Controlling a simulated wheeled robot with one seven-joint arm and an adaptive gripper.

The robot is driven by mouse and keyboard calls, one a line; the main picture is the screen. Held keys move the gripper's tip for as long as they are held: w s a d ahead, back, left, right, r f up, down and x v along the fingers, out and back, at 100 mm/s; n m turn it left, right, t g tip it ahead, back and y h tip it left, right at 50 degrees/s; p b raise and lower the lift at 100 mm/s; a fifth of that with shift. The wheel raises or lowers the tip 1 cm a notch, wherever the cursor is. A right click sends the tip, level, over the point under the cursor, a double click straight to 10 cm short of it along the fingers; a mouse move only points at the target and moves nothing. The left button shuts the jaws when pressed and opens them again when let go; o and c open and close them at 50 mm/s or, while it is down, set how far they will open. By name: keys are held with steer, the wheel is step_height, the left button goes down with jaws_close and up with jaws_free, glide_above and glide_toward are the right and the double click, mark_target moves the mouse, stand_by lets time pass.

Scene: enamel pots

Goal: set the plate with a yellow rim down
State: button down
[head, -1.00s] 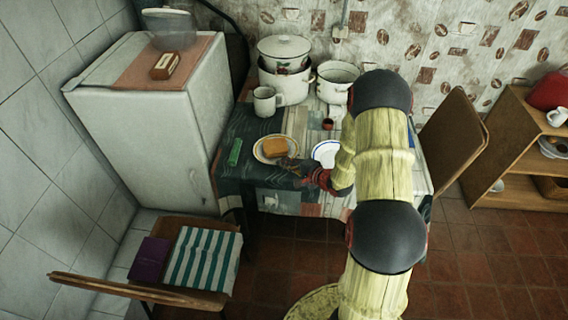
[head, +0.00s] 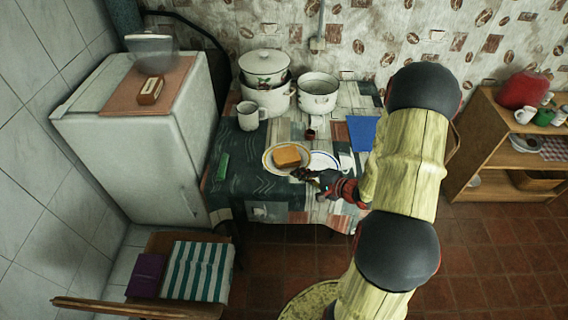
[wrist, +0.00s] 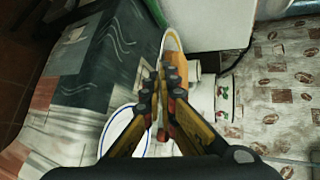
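The plate with a yellow rim (head: 269,160) carries an orange-brown slice like bread (head: 288,155). In the wrist view this plate (wrist: 168,42) shows as a narrow, steep oval at my fingertips. My gripper (head: 303,174) is at the plate's near right edge; its fingers (wrist: 160,78) look closed on the rim. In the head view the plate overlaps the left part of a blue-rimmed plate (head: 326,161). The wrist view shows the blue-rimmed plate (wrist: 125,134) lower, beside my left finger. The exact height above the table is hard to tell.
A white mug (head: 248,117), a stacked pot (head: 265,98) and an open pot (head: 318,100) stand at the back. A small dark cup (head: 310,134) is behind the plates. A green item (head: 222,165) lies left; the cloth (head: 245,180) around it is mostly clear.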

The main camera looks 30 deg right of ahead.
mark_target(285, 174)
steer(key=shift+s+d+r, duration=0.1)
steer(key=shift+s+r, duration=0.1)
steer(key=shift+s, duration=0.1)
steer(key=w+d+m+h, duration=0.2)
steer(key=d+m+h, duration=0.3)
steer(key=d+h, duration=0.1)
steer(key=shift+m+h, duration=0.6)
steer(key=shift+h, duration=0.1)
steer(key=a, duration=0.3)
steer(key=w+a+f, duration=0.1)
steer(key=a, duration=0.2)
steer(key=w+a+f, duration=0.1)
steer(key=a, duration=0.3)
steer(key=shift+f, duration=0.25)
steer(key=a+f+n+y, duration=0.1)
steer(key=a+n+y, duration=0.2)
steer(key=a, duration=1.4)
steer(key=shift+a+f+t, duration=0.2)
steer(key=shift+t, duration=0.1)
